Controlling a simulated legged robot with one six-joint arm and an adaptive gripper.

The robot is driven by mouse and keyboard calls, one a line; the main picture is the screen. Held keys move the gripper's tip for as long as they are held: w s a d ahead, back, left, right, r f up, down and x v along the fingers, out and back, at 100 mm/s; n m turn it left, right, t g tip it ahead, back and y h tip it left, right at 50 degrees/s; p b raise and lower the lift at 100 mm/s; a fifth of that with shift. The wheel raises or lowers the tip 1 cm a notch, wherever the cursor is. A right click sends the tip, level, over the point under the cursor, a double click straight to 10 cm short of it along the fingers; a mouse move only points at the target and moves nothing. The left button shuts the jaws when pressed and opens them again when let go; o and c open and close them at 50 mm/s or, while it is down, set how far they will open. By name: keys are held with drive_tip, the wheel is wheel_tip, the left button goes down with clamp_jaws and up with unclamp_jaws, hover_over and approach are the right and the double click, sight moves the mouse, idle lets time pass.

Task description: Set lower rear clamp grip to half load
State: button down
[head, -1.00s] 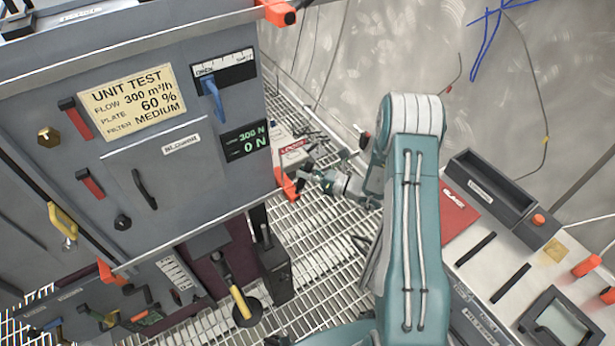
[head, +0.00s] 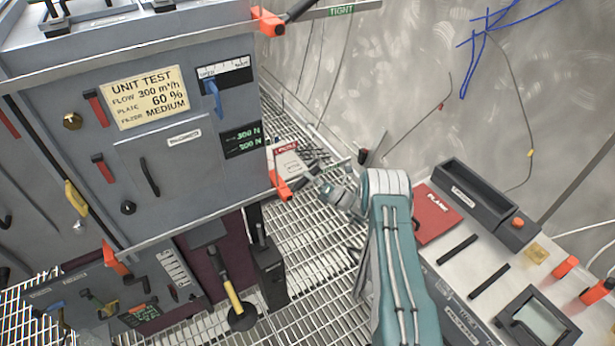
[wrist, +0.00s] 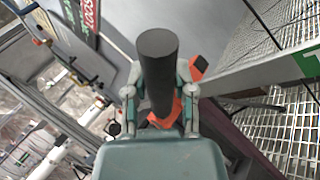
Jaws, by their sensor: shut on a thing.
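The lower rear clamp (head: 279,186) is orange and sits at the lower right corner of the grey cabinet. Its thick black grip (wrist: 157,65) fills the middle of the wrist view, with orange clamp parts (wrist: 190,103) behind it. My gripper (wrist: 158,104) is shut on the grip, one finger on each side. In the head view my gripper (head: 308,183) is small, just right of the clamp, and the grip is mostly hidden. The cabinet's display (head: 242,139) shows green 300 N above what looks like 200 N; the lower figure is small and blurred.
An upper orange clamp (head: 267,21) with a black handle stands at the cabinet's top corner, near a green TIGHT label (head: 341,10). A yellow-handled lever (head: 234,298) stands below the cabinet. A bench (head: 470,270) lies right of my arm. Grating floor is open between.

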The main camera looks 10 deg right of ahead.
drive_tip(key=shift+w+d+f+m+t, duration=0.1)
drive_tip(key=shift+d+f+m+t, duration=0.05)
drive_tip(key=shift+m+t, duration=0.2)
drive_tip(key=shift+c, duration=2.2)
unclamp_jaws()
wheel_tip(320, 180, up, 10)
drive_tip(key=shift+f, duration=0.1)
